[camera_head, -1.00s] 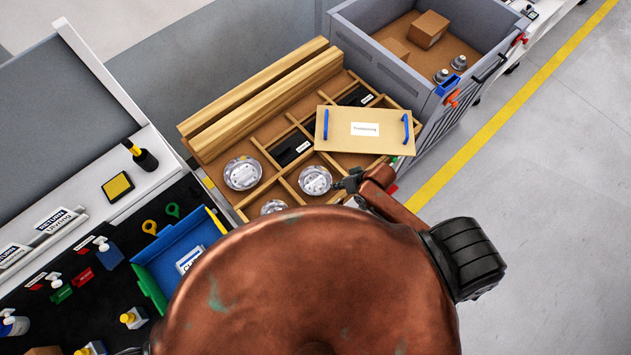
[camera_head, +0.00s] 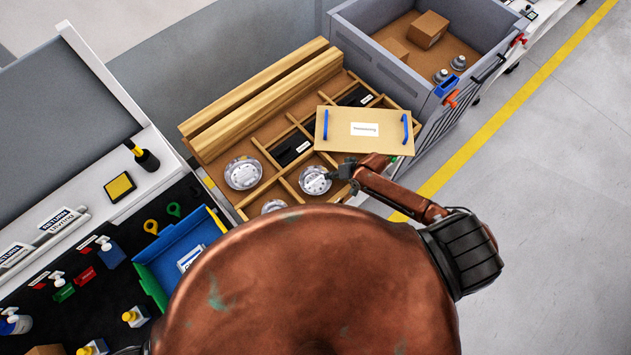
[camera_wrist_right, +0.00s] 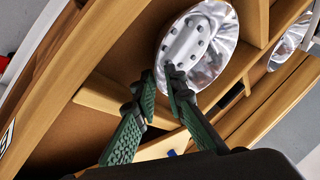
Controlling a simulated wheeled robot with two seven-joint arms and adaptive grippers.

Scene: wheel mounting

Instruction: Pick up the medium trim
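Three round silver trims of different sizes lie in the wooden divided tray (camera_head: 262,133). The medium trim (camera_head: 315,181) is the right one, between the larger trim (camera_head: 242,173) and smaller trim (camera_head: 272,206) in size. My right gripper (camera_head: 336,177) is at the right edge of the medium trim. In the right wrist view, the green-padded fingers of the gripper (camera_wrist_right: 161,78) are apart, with the right fingertip in front of the trim (camera_wrist_right: 205,38) and the left one by its edge. Whether they touch it cannot be told. My left gripper is not in view.
A wooden lid with blue handles (camera_head: 391,132) covers the tray's right part, close to my right gripper. Wooden beams (camera_head: 265,98) lie along its back. A grey bin (camera_head: 378,55) stands behind. A blue bin (camera_head: 170,262) is left of my body.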

